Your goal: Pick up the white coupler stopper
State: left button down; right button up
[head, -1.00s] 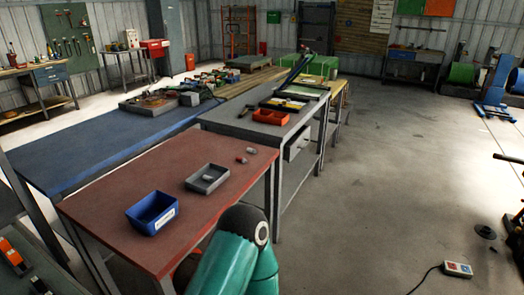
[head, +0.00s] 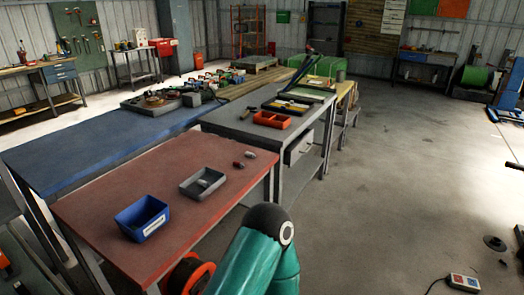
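On the red-topped table (head: 110,190), a small pale piece (head: 250,155) lies near the far right corner, with a small dark red piece (head: 238,164) just beside it. Another small light piece (head: 203,183) lies inside a shallow grey tray (head: 187,190). All are too small to tell which one is the white coupler stopper. A teal arm link of mine rises at the bottom middle, in front of the table's near right edge. Neither of my grippers shows in the head view.
A blue bin (head: 142,217) with a white label stands left of the tray. Behind are a grey table (head: 231,122) with an orange tray (head: 271,119) and a long blue table (head: 90,149). The floor at right is mostly open; a power strip (head: 463,283) lies at bottom right.

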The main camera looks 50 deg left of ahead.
aim_at(251, 155)
jog(key=z, duration=0.05)
jog(key=i, duration=3.55)
jog(key=u, duration=1.9)
jog(key=i, duration=0.3)
jog(key=u, duration=1.9)
jog(key=k, duration=0.25)
jog(key=u, duration=0.6)
